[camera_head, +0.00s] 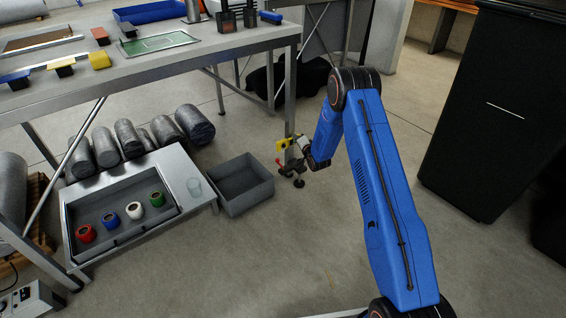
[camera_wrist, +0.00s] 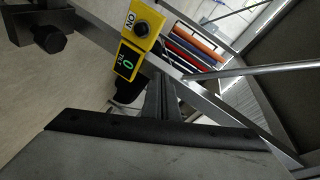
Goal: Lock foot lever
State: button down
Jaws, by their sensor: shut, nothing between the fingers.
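A small red lever (camera_head: 280,163) sticks out low on the near table leg (camera_head: 290,95), above a dark round foot (camera_head: 299,183). I take it for the foot lever. A yellow box (camera_head: 283,145) is fixed to the leg just above the lever. In the wrist view the yellow box (camera_wrist: 128,62) shows a black knob, the word ON and a lit green mark. My gripper (camera_head: 296,162) is beside the leg, close to the lever, shut and empty. In the wrist view my shut fingers (camera_wrist: 160,98) point toward the leg. The red lever cannot be made out there.
An empty grey bin (camera_head: 240,185) stands on the floor left of the leg. A metal tray (camera_head: 190,160) with several coloured cups lies further left. Several grey rolls (camera_head: 130,138) lie under the table. A tall black cabinet (camera_head: 490,110) stands at right. Floor between is clear.

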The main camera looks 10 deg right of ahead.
jog(key=s+a+f+m+t+y, duration=0.1)
jog(key=s+f, duration=0.1)
jog(key=f, duration=0.8)
jog(key=s+a+f+m+y, duration=0.1)
jog(key=s+f, duration=0.1)
jog(key=f, duration=0.8)
jog(key=shift+s+a+m+t, duration=0.15)
jog(key=shift+a+m+t, duration=0.15)
jog(key=shift+t, duration=0.1)
jog(key=x, duration=1)
